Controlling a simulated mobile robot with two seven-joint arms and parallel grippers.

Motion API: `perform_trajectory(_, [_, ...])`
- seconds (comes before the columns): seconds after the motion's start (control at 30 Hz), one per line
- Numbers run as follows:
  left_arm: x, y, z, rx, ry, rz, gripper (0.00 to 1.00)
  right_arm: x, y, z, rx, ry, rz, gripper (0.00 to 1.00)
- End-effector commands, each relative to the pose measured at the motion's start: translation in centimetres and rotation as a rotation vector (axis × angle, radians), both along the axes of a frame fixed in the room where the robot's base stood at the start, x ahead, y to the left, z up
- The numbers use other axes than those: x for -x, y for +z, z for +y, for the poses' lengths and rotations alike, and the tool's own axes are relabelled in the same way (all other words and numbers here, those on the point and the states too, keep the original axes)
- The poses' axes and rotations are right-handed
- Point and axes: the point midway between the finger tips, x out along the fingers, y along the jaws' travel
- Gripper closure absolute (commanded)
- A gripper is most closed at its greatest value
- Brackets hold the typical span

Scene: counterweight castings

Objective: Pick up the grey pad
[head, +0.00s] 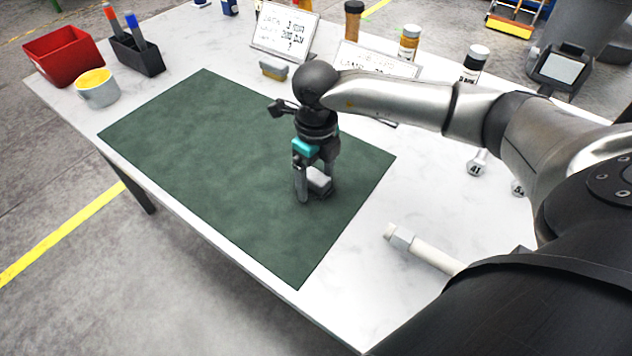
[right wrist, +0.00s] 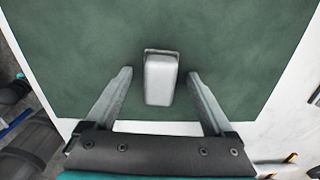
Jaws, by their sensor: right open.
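The grey pad (head: 319,180) is a small light block on the green mat (head: 200,150), near the mat's right part. In the right wrist view the grey pad (right wrist: 161,79) lies between the two fingers, with a gap on each side. My right gripper (head: 314,196) is open and points down at the pad. It also shows in the right wrist view (right wrist: 160,80), its fingers apart on either side of the pad. In the head view the gripper partly hides the pad. My left gripper is not in view.
A sponge-like block (head: 273,69) lies at the mat's back edge. A hammer-like tool (head: 420,248) lies right of the mat. Bottles and sign cards (head: 284,29) line the back.

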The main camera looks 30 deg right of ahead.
Motion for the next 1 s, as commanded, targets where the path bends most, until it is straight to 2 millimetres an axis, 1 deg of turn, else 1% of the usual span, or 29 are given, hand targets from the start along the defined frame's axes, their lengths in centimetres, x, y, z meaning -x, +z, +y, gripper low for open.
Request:
perform_trajectory(0.17, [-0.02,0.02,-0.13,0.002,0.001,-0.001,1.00,-0.02,0.05,0.02,0.000,0.000,0.000,0.14])
perform_trajectory(0.9, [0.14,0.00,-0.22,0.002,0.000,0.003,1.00,-0.03,0.10,0.02,0.000,0.000,-0.001,0.97])
perform_trajectory(0.93, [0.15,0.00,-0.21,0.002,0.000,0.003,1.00,-0.03,0.10,0.02,0.000,0.000,-0.001,1.00])
perform_trajectory(1.0, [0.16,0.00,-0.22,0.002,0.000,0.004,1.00,-0.03,0.12,0.02,0.000,0.000,-0.001,1.00])
